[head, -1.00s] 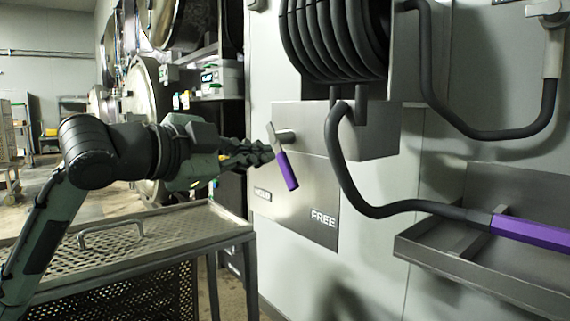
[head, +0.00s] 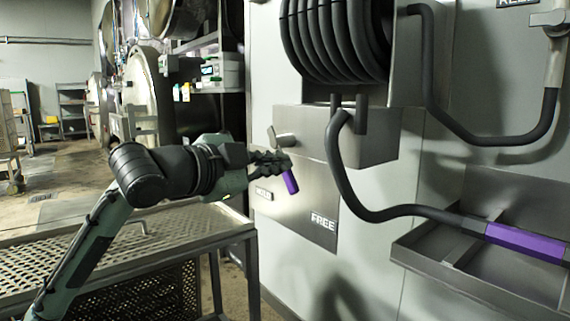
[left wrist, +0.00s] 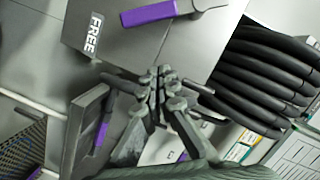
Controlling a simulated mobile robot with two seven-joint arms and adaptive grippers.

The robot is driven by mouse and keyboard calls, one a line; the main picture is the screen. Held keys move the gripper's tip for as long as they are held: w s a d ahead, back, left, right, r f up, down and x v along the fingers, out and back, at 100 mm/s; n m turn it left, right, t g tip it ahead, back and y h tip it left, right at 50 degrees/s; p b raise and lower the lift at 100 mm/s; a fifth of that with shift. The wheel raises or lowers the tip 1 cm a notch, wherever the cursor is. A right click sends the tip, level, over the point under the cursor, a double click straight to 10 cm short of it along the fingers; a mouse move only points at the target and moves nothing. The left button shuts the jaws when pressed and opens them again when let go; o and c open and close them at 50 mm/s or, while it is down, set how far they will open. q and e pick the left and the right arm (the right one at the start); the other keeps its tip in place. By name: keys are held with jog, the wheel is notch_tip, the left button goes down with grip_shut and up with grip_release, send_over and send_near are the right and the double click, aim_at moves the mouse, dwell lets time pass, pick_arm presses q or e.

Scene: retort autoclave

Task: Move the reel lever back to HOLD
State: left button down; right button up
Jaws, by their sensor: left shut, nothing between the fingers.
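The reel lever has a grey metal arm on a pivot (head: 280,138) and a purple handle (head: 291,184). It hangs down, tilted slightly right, over a grey plate with the HOLD label (head: 263,194) at left and the FREE label (head: 323,222) at right. In the left wrist view the purple handle (left wrist: 150,13) lies at the top, near the FREE label (left wrist: 94,32). My left gripper (head: 284,163) is shut and empty. In the head view its fingers overlap the lever's middle and hide it; I cannot tell whether they touch. My right gripper is not in view.
The black hose coil (head: 335,40) is above the lever box. A loose hose (head: 345,175) runs down to a purple-gripped piece (head: 525,242) in a grey wall tray (head: 440,262). A perforated metal table (head: 180,232) stands below my left arm.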

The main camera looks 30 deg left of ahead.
pick_arm(q)
jog(key=w+a+f, duration=0.2)
jog(key=w+f, duration=0.1)
jog(key=w, duration=0.3)
jog(key=shift+w+a, duration=0.15)
jog(key=shift+w, duration=0.1)
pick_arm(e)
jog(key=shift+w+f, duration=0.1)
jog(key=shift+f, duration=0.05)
pick_arm(q)
jog(key=shift+w+f, duration=0.1)
